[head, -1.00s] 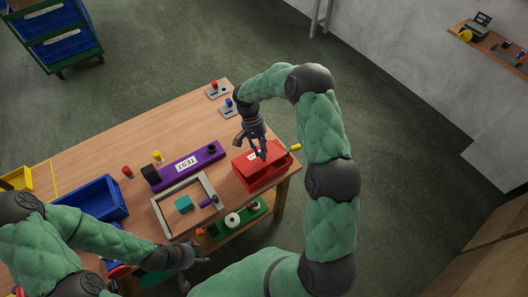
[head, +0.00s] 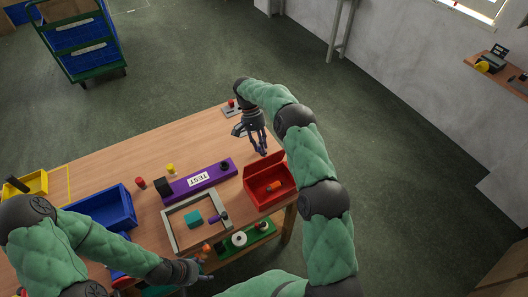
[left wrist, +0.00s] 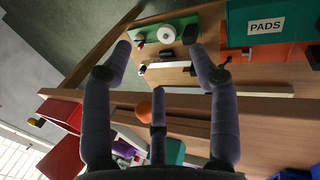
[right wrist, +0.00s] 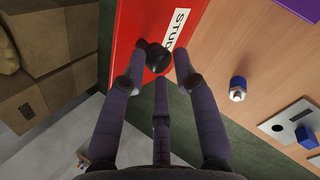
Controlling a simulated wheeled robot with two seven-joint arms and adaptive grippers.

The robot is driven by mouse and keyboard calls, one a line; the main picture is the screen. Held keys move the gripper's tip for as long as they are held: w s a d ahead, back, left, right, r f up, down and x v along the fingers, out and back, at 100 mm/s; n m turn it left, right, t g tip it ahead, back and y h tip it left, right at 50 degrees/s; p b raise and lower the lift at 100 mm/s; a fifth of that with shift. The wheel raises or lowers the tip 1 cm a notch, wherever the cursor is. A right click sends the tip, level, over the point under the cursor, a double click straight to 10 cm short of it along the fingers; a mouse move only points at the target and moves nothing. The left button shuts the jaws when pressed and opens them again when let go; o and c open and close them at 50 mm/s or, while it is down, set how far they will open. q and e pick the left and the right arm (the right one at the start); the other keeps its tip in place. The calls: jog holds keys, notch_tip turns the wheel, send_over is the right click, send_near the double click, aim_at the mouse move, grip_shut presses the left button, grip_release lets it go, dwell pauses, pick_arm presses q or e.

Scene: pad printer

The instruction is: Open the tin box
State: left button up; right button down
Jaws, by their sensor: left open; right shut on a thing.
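The red tin box (head: 268,198) stands at the right end of the table in the head view. Its lid (head: 262,166) is raised at the far side, and an orange piece (head: 274,187) lies inside. My right gripper (head: 262,150) is at the raised lid. In the right wrist view its fingers (right wrist: 158,60) are closed around the black knob (right wrist: 154,57) of the lid, beside a partly hidden white label. My left gripper (head: 198,268) is open and empty near the table's front edge, apart from the box; its spread fingers (left wrist: 160,65) show in the left wrist view.
A grey frame (head: 167,225) with a teal block (head: 193,217) lies left of the box, with the purple TEST bar (head: 184,187) behind. A green fixture (head: 225,250) is below the front edge. A blue bin (head: 122,212) stands left. The table's back is largely clear.

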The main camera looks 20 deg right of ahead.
jog(key=shift+w+a+f, duration=0.15)
jog(key=shift+w+f, duration=0.05)
jog(key=shift+f, duration=0.6)
jog(key=shift+w+a+f, duration=0.15)
jog(key=shift+w+f, duration=0.05)
jog(key=shift+f, duration=0.55)
jog(key=c, duration=1)
grip_release()
jog(key=shift+d, duration=0.1)
jog(key=o, duration=0.3)
jog(key=shift+w+d+f, duration=0.15)
jog(key=shift+d, duration=0.05)
jog(key=shift+a, duration=0.2)
jog(key=shift+c, duration=0.6)
jog(key=shift+w+r, duration=0.15)
jog(key=shift+r, duration=0.1)
jog(key=shift+c, duration=0.3)
